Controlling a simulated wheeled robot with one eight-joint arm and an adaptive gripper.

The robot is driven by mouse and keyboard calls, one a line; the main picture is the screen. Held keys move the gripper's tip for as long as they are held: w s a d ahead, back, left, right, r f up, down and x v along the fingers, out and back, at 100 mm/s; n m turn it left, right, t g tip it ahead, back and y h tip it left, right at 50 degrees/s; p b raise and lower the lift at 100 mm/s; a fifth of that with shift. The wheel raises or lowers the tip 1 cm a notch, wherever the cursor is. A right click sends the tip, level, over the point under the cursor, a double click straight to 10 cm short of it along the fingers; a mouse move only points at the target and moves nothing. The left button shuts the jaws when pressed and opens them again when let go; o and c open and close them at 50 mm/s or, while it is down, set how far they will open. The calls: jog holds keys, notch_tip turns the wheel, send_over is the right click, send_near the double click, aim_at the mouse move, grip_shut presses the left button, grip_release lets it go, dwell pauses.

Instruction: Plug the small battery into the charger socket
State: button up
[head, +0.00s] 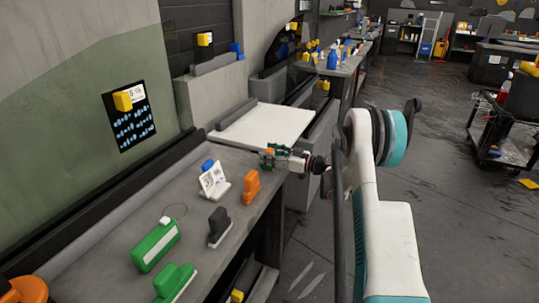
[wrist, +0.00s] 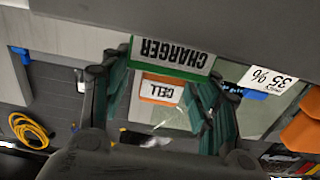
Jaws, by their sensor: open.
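An orange-edged battery with a white CELL label (wrist: 161,90) shows upside down in the wrist view. It lies between the two green fingers of my gripper (wrist: 158,70). The green-edged charger with a CHARGER label (wrist: 172,55) is right above it in that picture. The two overlap or meet at that edge. I cannot tell whether the battery is in the socket. The fingers stand apart on either side of the battery, and contact is unclear. In the head view my gripper (head: 278,153) is low over the bench's right edge and largely hides both things.
A white number card (head: 213,180), an orange block (head: 251,187), a dark block (head: 219,226) and green devices (head: 155,245) stand on the grey bench (head: 105,225). A white board (head: 262,124) lies beyond my gripper.

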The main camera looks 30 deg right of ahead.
jog(key=v, duration=1.2)
dwell(0.3)
